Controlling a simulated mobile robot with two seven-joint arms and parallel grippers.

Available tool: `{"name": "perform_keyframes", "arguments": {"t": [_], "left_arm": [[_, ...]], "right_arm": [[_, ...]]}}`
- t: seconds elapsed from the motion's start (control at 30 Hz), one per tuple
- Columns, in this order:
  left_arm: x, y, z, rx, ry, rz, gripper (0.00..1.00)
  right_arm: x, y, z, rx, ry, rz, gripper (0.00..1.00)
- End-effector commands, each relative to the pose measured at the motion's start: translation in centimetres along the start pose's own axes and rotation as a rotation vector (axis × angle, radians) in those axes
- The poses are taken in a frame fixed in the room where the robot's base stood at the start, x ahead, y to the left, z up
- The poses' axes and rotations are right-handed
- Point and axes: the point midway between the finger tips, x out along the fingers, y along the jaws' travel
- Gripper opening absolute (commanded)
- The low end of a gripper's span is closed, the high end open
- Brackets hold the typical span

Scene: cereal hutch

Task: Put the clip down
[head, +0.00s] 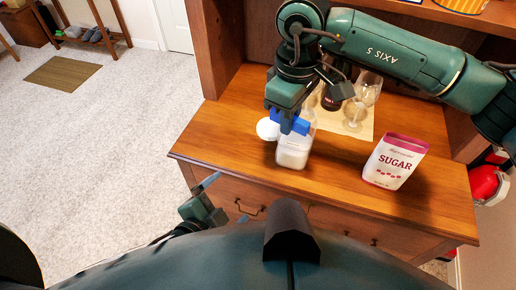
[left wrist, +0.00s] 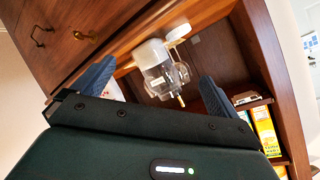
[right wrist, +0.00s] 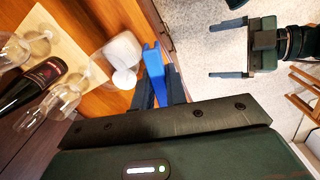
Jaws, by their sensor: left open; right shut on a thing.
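A blue clip (head: 288,122) is between the fingers of my right gripper (head: 286,118). The right gripper is shut on it, above the hutch counter. In the right wrist view the clip (right wrist: 153,68) sticks out past the fingertips. Just below it stands a clear jar with white contents (head: 293,153), its round white lid (head: 267,129) to the left. I cannot tell whether the clip touches the jar. A white and pink sugar bag (head: 395,162) stands upright to the right on the counter. My left gripper (head: 197,208) is open and empty, in front of the counter's left edge.
Behind the jar, a wine bottle (right wrist: 35,85) and several glasses (head: 362,97) stand on a pale mat (head: 357,129). The wooden counter (head: 340,180) is bare between jar and bag and along its front. Drawers with handles (head: 250,207) lie below.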

Motion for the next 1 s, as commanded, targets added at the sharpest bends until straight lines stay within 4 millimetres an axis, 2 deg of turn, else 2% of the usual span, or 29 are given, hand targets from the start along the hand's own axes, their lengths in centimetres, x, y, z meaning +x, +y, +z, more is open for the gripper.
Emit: {"name": "perform_keyframes", "arguments": {"t": [0.03,0.1,0.3,0.5,0.6,0.8,1.0], "left_arm": [[0.1,-1.0,-1.8,0.176,0.036,-0.018,0.98],[-0.1,-1.9,-4.0,0.430,0.075,-0.049,0.98],[-1.6,-4.4,-9.5,1.140,0.138,-0.193,0.98],[-4.0,-6.2,-13.8,1.782,0.115,-0.389,0.98],[-5.2,-6.9,-15.3,2.026,0.076,-0.476,0.98],[-6.6,-7.6,-16.8,2.307,0.004,-0.586,0.98],[-6.0,-8.0,-17.5,2.366,-0.019,-0.612,0.98]], "right_arm": [[0.0,0.0,0.0,0.001,0.000,0.000,0.00],[0.0,0.0,0.0,0.001,0.000,0.000,0.00],[0.0,0.0,0.0,0.002,0.000,0.000,0.00],[0.0,0.0,0.0,0.002,0.000,0.000,0.00],[0.0,0.0,0.0,0.002,0.000,0.000,0.00],[0.0,0.0,0.0,0.002,0.000,0.000,0.00],[0.0,0.0,0.0,0.002,0.000,0.000,0.00]]}}
